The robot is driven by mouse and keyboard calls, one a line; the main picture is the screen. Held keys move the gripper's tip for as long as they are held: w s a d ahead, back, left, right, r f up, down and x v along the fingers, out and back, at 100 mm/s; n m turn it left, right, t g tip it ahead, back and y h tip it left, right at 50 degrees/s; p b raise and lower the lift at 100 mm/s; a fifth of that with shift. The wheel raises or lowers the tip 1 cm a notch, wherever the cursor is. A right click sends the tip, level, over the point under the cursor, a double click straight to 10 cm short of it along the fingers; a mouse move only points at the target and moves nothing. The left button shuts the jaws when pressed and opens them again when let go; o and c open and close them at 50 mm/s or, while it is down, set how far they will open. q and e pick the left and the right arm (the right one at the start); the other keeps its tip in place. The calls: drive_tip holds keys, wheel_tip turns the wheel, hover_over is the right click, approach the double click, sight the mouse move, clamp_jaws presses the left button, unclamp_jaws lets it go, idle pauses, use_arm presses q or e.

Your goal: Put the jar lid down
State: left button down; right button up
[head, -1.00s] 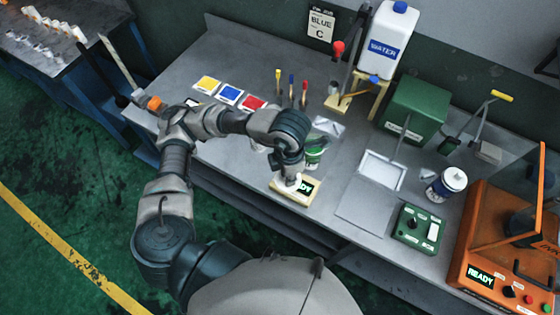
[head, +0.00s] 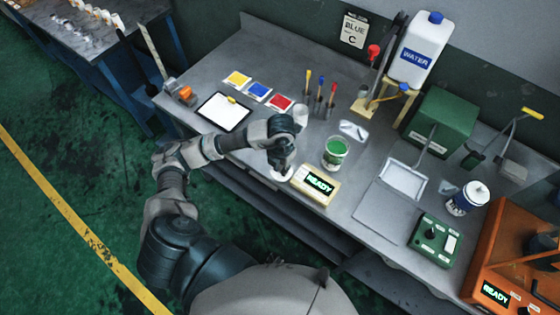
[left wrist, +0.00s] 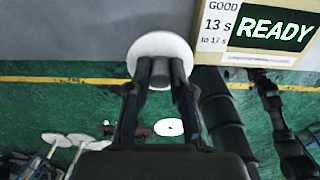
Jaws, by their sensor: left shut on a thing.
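The jar lid (head: 281,175) is a round white disc with a grey knob. My left gripper (head: 283,167) is shut on it, just left of the beige READY box, near the bench's front edge. In the left wrist view the lid (left wrist: 160,44) shows between the fingertips (left wrist: 160,72), beside the box and across the bench edge. I cannot tell whether the lid touches the bench. An open jar (head: 335,153) with green contents stands uncovered behind the box. My right gripper does not show.
The READY box (head: 316,185) stands right beside the lid; it also shows in the left wrist view (left wrist: 262,30). A black-framed white tablet (head: 223,111) lies left of the arm. A grey tray (head: 403,179) and a green control box (head: 433,238) are to the right.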

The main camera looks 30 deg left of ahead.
use_arm(q)
drive_tip(key=w+a, duration=0.2)
drive_tip(key=w, duration=0.1)
drive_tip(key=shift+w+a+f, duration=0.2)
drive_tip(key=shift+a, duration=0.1)
drive_tip(key=shift+a+f, duration=0.15)
drive_tip(key=shift+f, duration=0.05)
wheel_tip(320, 180, down, 2)
drive_tip(key=shift+f, duration=0.55)
drive_tip(key=shift+d, duration=0.2)
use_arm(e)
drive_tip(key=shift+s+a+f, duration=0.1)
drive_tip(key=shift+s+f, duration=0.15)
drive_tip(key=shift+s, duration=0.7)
use_arm(q)
drive_tip(key=shift+f, duration=0.1)
drive_tip(key=c, duration=1.1)
unclamp_jaws()
drive_tip(key=shift+o, duration=0.3)
drive_tip(key=shift+a, duration=0.1)
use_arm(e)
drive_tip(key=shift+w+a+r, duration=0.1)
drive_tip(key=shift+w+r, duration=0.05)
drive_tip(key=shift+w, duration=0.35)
